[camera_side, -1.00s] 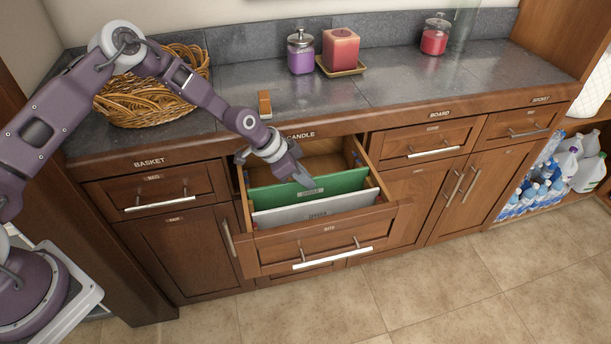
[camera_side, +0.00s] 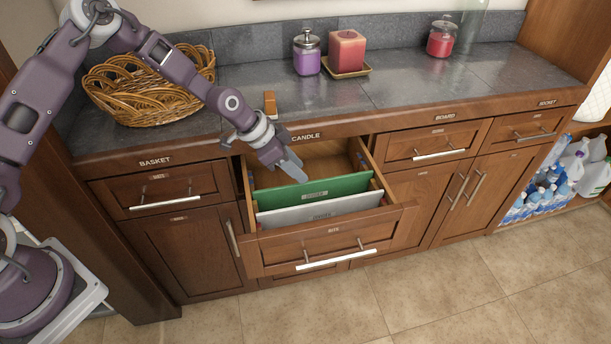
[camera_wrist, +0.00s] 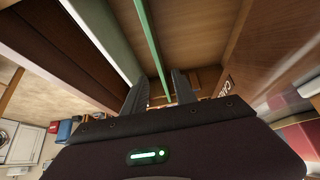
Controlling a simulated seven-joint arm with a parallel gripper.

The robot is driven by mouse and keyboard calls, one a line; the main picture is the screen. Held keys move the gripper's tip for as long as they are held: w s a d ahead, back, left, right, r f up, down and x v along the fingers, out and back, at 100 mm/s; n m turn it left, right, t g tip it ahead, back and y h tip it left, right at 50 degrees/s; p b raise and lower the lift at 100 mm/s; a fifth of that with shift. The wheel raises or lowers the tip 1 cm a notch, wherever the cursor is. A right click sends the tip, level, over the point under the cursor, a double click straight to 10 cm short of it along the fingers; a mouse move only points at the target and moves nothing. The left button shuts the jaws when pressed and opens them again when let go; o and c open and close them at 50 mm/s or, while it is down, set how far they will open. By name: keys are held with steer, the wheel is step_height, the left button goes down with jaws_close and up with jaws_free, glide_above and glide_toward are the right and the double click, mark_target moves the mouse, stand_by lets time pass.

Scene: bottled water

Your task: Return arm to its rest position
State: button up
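My gripper (camera_side: 291,165) hangs over the open drawer (camera_side: 335,237), tilted down, its tips just above the back part of the drawer. In the wrist view my gripper (camera_wrist: 160,88) shows two dark fingers standing apart, with nothing held between them. A green divider (camera_side: 318,192) and a white divider (camera_side: 320,208) stand upright in the drawer, in front of the fingers in the side view. In the wrist view the green divider (camera_wrist: 151,42) runs as a thin strip past the gap between the fingers. My arm reaches in from the left, above the counter.
A wicker basket (camera_side: 148,90) stands on the counter at the left, close to my arm. A small orange-brown block (camera_side: 270,104), a purple jar (camera_side: 307,53), a red candle (camera_side: 346,52) and a red jar (camera_side: 441,38) are also there. Bottles (camera_side: 540,195) fill a right shelf.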

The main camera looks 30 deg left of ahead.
steer(key=shift+s+a+r, duration=0.1)
steer(key=shift+r, duration=0.15)
steer(key=s+a+r+n+y, duration=0.1)
steer(key=s+a+r+y, duration=0.15)
steer(key=s+r, duration=0.6)
steer(key=s+a+r+n+y, duration=0.2)
steer(key=s+a+r, duration=0.25)
steer(key=r, duration=0.75)
steer(key=s+r+n, duration=0.3)
steer(key=s, duration=0.8)
steer(key=s+r+n+t, duration=0.1)
steer(key=s+r+n, duration=0.2)
steer(key=s, duration=0.9)
steer(key=shift+a+r, duration=0.3)
steer(key=shift+r, duration=0.3)
